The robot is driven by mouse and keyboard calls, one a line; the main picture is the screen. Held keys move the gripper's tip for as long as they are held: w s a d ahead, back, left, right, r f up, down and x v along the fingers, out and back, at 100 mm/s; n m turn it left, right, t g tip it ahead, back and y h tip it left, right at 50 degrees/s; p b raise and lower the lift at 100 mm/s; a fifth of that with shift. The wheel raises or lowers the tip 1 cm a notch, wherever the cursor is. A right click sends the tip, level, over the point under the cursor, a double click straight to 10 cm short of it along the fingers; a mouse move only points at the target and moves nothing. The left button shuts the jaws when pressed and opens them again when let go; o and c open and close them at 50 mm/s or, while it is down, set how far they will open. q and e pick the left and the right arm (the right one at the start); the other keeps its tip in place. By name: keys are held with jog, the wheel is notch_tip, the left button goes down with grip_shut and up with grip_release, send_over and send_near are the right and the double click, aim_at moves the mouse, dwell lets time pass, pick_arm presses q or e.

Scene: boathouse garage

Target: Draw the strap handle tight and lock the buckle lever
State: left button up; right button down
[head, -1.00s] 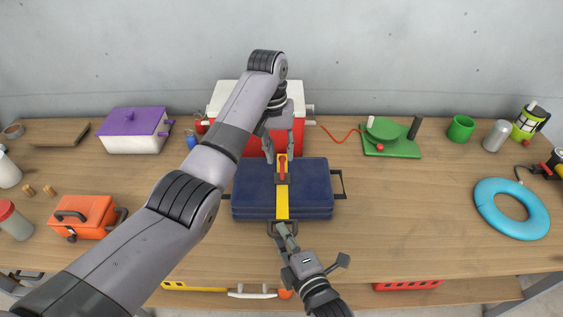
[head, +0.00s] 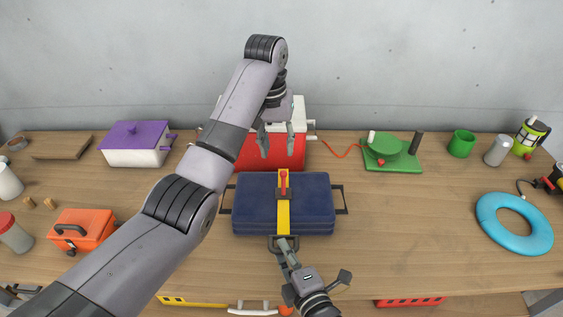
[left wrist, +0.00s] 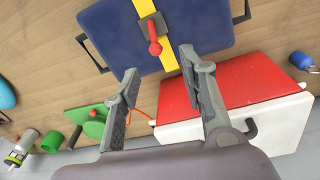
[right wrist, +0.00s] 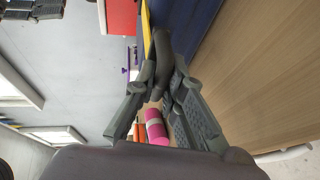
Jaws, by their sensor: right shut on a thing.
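The dark blue case (head: 255,205) lies flat on the bench, with a yellow strap (head: 284,218) across its middle. A dark buckle with a red lever (head: 283,184) sits on the strap near the case's far side. The lever's knob points away from me; it also shows in the left wrist view (left wrist: 154,46). My left gripper (head: 276,148) is open and empty, beyond the lever and in front of the red cooler. My right gripper (head: 286,248) is shut on the dark strap handle (head: 271,243) at the case's near edge. Its fingers partly hide the handle.
The red and white cooler (head: 255,153) stands close behind the case. An orange toolbox (head: 85,230) and a purple-lidded box (head: 135,150) are left. A green board (head: 405,163) and blue ring (head: 490,230) are right. Bench right of the case is clear.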

aim_at(284, 172)
pick_arm(q)
jog(key=shift+s+d+m+t+y, duration=0.55)
jog(key=shift+s+d+t, duration=0.2)
jog(key=shift+s+t, duration=1.4)
jog(key=x, duration=1.1)
jog(key=shift+w+d+f, duration=0.15)
jog(key=shift+c, duration=0.5)
grip_shut()
